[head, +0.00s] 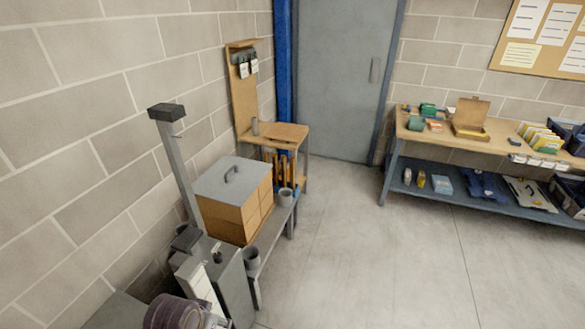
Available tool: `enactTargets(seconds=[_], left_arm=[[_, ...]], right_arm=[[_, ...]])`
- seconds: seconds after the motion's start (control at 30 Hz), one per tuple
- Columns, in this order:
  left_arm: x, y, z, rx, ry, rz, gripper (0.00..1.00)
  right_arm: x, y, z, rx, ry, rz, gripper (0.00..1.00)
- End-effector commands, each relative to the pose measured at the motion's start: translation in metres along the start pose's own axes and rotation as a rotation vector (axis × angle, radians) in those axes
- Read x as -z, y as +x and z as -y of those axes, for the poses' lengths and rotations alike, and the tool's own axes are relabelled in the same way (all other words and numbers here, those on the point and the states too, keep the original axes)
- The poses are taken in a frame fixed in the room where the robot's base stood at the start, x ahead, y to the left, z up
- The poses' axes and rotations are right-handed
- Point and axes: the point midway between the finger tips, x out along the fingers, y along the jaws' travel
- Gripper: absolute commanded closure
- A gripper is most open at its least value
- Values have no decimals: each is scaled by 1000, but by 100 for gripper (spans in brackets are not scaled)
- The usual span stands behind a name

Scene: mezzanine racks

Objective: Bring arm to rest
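Neither of my grippers is in the head view, and no part of my arms can be made out for sure. The task names no other object. A dark purple-brown round thing (172,312) is cut off by the bottom edge at the lower left; I cannot tell what it is.
Along the left wall stand a grey post (177,165), a wooden box with a grey lid (235,200) on a low bench, and a small wooden stand (280,132). A loaded workbench (455,140) is at right. A grey door (345,75) is behind. The floor (350,260) between is clear.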

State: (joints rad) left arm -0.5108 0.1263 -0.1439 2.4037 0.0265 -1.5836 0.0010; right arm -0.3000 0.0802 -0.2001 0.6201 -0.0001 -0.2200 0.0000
Motion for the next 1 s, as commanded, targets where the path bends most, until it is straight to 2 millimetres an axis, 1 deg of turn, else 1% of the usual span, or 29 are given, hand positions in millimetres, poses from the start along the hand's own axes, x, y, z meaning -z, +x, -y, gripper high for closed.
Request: enactTargets(seconds=[0.2, 0.43, 0.77, 1.0], left_arm=[[-9, -12, 6, 16, -13, -8, 43], [-15, -21, 10, 29, -22, -13, 43], [-16, 7, 9, 27, -20, -4, 43], [-20, 38, 9, 25, -19, 7, 43]], right_arm=[[0, 0, 0, 0, 0, 0, 0], [0, 0, 0, 0, 0, 0, 0], [0, 1, 0, 0, 0, 0, 0], [0, 2, 0, 0, 0, 0, 0]])
